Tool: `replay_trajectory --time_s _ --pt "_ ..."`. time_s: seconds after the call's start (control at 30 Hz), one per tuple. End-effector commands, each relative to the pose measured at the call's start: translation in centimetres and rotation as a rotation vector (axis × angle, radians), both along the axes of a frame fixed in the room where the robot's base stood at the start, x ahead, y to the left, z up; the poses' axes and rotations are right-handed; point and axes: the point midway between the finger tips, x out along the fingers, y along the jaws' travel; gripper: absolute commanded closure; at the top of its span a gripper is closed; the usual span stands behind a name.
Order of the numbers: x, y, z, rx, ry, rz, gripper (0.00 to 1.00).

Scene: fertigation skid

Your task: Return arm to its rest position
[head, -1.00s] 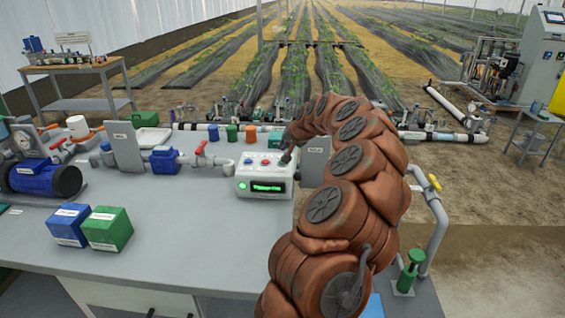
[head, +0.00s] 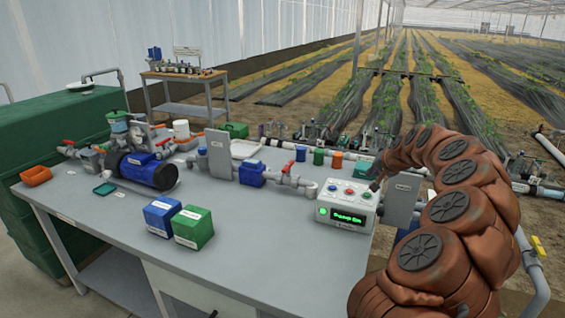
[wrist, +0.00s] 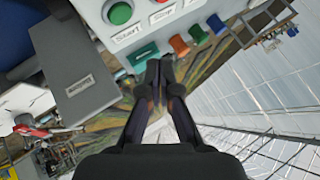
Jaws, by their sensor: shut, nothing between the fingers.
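My arm, a thick brown segmented one, arches in from the lower right of the head view. My gripper (head: 376,184) is at its tip, just by the top right of the white control box (head: 347,205). The box has several coloured buttons and a lit green display with small text. In the wrist view my gripper (wrist: 160,72) has its two dark fingers together with nothing between them. The control box (wrist: 150,35) lies past the fingertips there, with a green button labelled "Start" and a "Stop" label. I cannot tell whether the fingertips touch the box.
A grey bench (head: 260,245) carries a blue pump (head: 147,170), a blue box (head: 161,215), a green box (head: 193,227) and pipes with red valves. A grey panel (head: 402,198) stands right of the control box, close to my arm. The front middle of the bench is clear.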

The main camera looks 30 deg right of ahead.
Motion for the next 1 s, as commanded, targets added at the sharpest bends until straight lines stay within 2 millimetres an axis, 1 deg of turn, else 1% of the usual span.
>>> replay_trajectory --time_s 0.13,0.2,0.27,0.33,0.37,0.4,0.47,0.5,0.57,0.6,0.67,0.7,0.77,0.8,0.87,0.9,0.97,1.0 --pt "0.0 0.1 0.0 0.000 0.000 0.002 1.00" --pt "0.3 0.7 0.3 0.000 0.001 0.013 1.00" --pt "0.7 1.8 0.8 0.001 0.003 0.037 1.00" --pt "1.4 4.2 1.5 0.005 0.010 0.084 1.00" --pt "1.8 5.5 1.9 0.006 0.014 0.110 1.00" --pt "2.2 7.4 2.5 0.007 0.022 0.147 1.00" --pt "2.7 10.5 3.6 0.006 0.034 0.209 1.00" --pt "2.8 12.8 4.2 0.006 0.045 0.252 1.00" --pt "3.0 16.1 4.8 0.005 0.065 0.316 1.00" --pt "2.9 18.2 5.4 0.002 0.076 0.356 1.00" --pt "2.5 21.5 6.1 -0.004 0.099 0.420 1.00" --pt "2.0 23.8 6.4 -0.005 0.118 0.463 1.00" --pt "1.1 26.9 6.8 -0.013 0.150 0.525 1.00" --pt "0.4 29.0 7.1 -0.019 0.171 0.568 1.00" --pt "-1.0 32.1 7.3 -0.029 0.206 0.629 1.00" --pt "-2.0 34.0 7.4 -0.038 0.232 0.668 1.00" --pt "-4.0 36.8 7.4 -0.048 0.277 0.727 1.00" --pt "-5.3 38.4 7.3 -0.055 0.308 0.760 1.00"
